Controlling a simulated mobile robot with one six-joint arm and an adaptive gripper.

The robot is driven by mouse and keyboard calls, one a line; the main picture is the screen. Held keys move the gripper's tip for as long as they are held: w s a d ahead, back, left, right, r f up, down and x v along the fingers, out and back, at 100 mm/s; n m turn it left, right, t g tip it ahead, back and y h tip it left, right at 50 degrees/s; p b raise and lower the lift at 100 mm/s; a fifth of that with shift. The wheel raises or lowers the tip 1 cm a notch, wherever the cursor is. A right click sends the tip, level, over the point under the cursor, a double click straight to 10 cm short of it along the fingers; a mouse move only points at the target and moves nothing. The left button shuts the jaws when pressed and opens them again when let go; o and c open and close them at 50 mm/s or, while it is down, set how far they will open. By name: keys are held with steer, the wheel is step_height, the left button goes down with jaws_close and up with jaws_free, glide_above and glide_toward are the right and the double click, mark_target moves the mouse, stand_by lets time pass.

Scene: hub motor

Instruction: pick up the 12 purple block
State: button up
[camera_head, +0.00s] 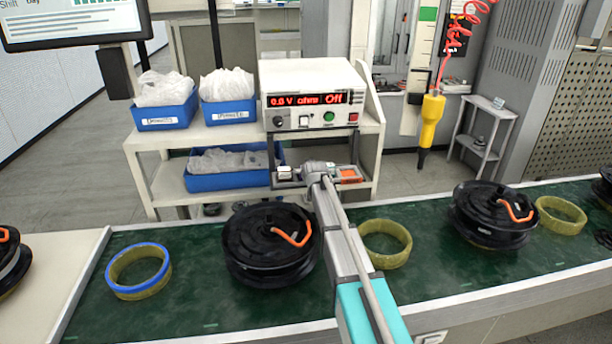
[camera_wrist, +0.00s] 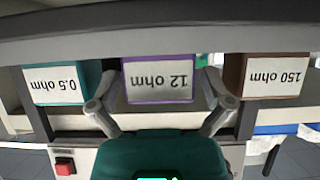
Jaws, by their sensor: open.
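The purple block (camera_wrist: 158,80) is in the middle of the wrist view, with a white label reading "12 ohm" upside down. My gripper (camera_wrist: 158,98) is open, with one finger toward each side of this block; I cannot tell whether either finger touches it.
The meter (camera_head: 310,92) reads "Off". Below my arm, the green conveyor (camera_head: 190,313) carries black hub motors (camera_head: 265,245) and yellow rings (camera_head: 385,243). Blue bins (camera_head: 165,113) stand left.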

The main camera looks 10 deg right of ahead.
stand_by(0.4)
steer(key=c, duration=1.1)
steer(key=shift+r, duration=0.15)
step_height(320, 180, up, 3)
steer(key=p, duration=0.3)
steer(key=shift+f, duration=0.2)
steer(key=s+d+r+p, duration=0.3)
steer(key=s+r+p, duration=0.7)
steer(key=s, duration=0.3)
steer(key=shift+s+d, duration=0.25)
steer(key=shift+d, duration=0.05)
